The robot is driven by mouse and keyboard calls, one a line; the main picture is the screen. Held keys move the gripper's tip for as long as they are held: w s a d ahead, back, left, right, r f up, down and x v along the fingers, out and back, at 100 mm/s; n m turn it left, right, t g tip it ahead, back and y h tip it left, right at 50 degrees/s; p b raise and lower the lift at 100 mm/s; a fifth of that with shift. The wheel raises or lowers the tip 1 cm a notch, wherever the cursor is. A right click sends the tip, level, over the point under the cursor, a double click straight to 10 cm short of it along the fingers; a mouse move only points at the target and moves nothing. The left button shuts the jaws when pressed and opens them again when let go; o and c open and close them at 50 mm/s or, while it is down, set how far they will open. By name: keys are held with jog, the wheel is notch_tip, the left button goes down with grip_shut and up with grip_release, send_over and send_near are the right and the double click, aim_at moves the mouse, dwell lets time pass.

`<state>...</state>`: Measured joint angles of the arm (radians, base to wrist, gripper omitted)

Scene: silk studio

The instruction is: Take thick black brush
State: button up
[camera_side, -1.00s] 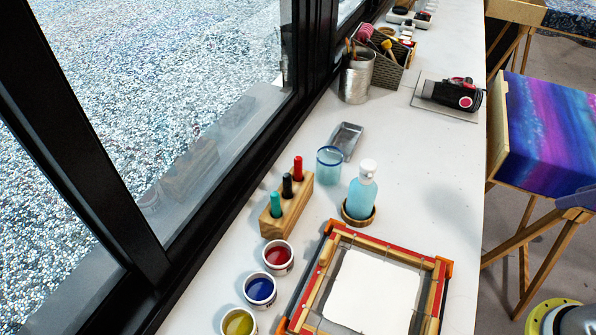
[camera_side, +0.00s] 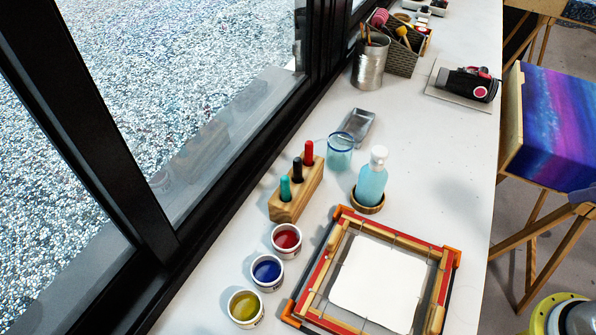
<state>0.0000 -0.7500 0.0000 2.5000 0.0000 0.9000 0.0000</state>
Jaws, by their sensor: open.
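A black brush or pen-like tool (camera_side: 297,169) stands upright in a wooden holder block (camera_side: 287,208) near the window side of the white table. It is in the middle slot, between a teal one (camera_side: 285,189) and a red one (camera_side: 309,153). Only its upper part shows; the lower part is hidden in the block. My gripper is not in view.
Paint cups, red (camera_side: 286,238), blue (camera_side: 267,270) and yellow (camera_side: 244,307), stand in front of the holder. A stretched frame (camera_side: 448,285) lies to the right. A blue-rimmed glass (camera_side: 340,157) and a bottle (camera_side: 372,184) stand close behind. The window frame (camera_side: 153,225) borders the left.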

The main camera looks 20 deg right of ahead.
jog(key=shift+o, duration=0.6)
